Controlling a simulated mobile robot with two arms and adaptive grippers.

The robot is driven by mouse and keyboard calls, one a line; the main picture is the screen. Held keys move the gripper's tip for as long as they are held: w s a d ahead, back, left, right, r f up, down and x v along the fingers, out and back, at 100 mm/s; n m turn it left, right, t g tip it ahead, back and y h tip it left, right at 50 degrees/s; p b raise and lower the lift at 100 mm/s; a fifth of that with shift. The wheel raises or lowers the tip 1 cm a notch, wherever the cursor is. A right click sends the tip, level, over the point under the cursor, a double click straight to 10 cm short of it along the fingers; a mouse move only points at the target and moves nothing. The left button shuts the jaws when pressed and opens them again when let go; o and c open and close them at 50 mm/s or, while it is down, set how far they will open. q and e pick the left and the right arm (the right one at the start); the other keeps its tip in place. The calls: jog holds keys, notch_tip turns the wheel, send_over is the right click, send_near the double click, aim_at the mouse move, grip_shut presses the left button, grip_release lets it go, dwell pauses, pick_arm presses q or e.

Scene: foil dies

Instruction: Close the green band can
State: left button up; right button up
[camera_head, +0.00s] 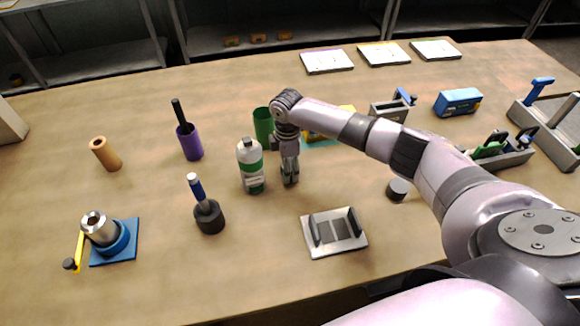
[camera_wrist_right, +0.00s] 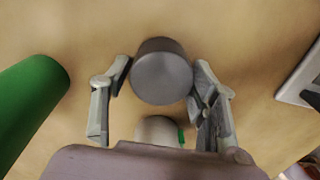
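The green band can (camera_head: 250,168) is a white bottle-like can with a green band and a small dark top. It stands upright on the table, left of my right gripper (camera_head: 290,181). In the right wrist view, part of its white body (camera_wrist_right: 155,128) shows near the palm. My right gripper (camera_wrist_right: 162,82) points down and has its fingers against both sides of a dark grey round lid (camera_wrist_right: 162,78). In the head view this lid is mostly hidden by the fingers. A dark round puck (camera_head: 398,189) lies on the table to the right. My left gripper is out of view.
A green cup (camera_head: 262,126) stands close behind the gripper. A grey tray (camera_head: 335,248) lies in front. A purple cup (camera_head: 190,146), a dark holder with a blue-handled tool (camera_head: 209,217) and a blue-based fixture (camera_head: 126,243) stand left. The front left table is clear.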

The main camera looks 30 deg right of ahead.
jog(key=c, duration=0.4)
notch_tip(320, 180, up, 20)
jog(key=b, duration=0.3)
dwell(0.4)
